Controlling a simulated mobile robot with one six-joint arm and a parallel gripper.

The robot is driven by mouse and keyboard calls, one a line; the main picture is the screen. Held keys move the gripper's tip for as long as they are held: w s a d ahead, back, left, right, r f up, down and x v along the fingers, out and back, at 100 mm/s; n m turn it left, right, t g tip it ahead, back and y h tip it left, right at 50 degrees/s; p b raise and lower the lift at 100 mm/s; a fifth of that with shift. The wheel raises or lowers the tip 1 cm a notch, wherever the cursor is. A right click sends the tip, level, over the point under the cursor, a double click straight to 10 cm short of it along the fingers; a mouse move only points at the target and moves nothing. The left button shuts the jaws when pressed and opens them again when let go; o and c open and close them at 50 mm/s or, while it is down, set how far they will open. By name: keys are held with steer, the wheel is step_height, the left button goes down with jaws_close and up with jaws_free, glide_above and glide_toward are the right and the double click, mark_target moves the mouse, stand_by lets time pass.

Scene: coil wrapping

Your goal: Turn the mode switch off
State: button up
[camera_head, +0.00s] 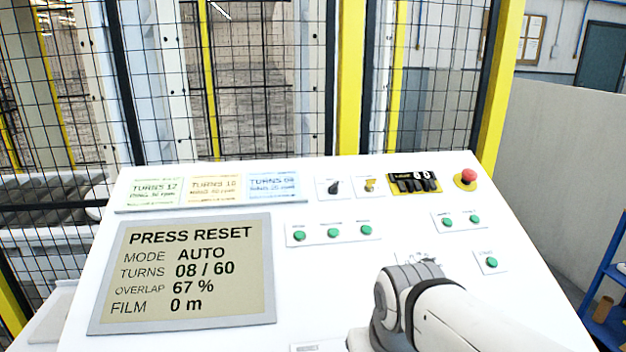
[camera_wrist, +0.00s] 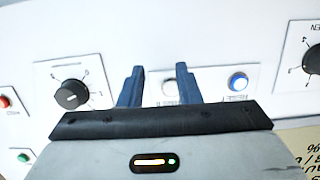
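I cannot read a label that marks the mode switch. In the wrist view a black rotary knob (camera_wrist: 72,95) with dial marks sits on a white plate to the left of my gripper (camera_wrist: 160,70). In the head view a black selector (camera_head: 334,187) and a yellow one (camera_head: 370,185) sit at the panel's upper middle. The display (camera_head: 190,270) reads PRESS RESET, MODE AUTO. My gripper's two blue fingers are apart with nothing between them, over a pale button (camera_wrist: 169,86). In the head view my arm hides part of the lower panel.
A blue button (camera_wrist: 238,82) is just right of my fingers in the wrist view.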

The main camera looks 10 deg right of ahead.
steer(key=w+r+m+t+p, duration=0.1)
steer(key=w+r+m+p, duration=0.4)
steer(key=w+r, duration=0.95)
steer(key=m+t+p, duration=0.2)
steer(key=m+p, duration=0.2)
steer(key=p, duration=0.2)
glide_toward(334, 184)
steer(key=x, duration=0.2)
steer(key=shift+h, duration=0.3)
steer(key=p+x, duration=0.1)
steer(key=x, duration=0.6)
steer(key=shift+a+p, duration=0.15)
steer(key=shift+p, duration=0.2)
steer(key=shift+c, duration=0.2)
jaws_close()
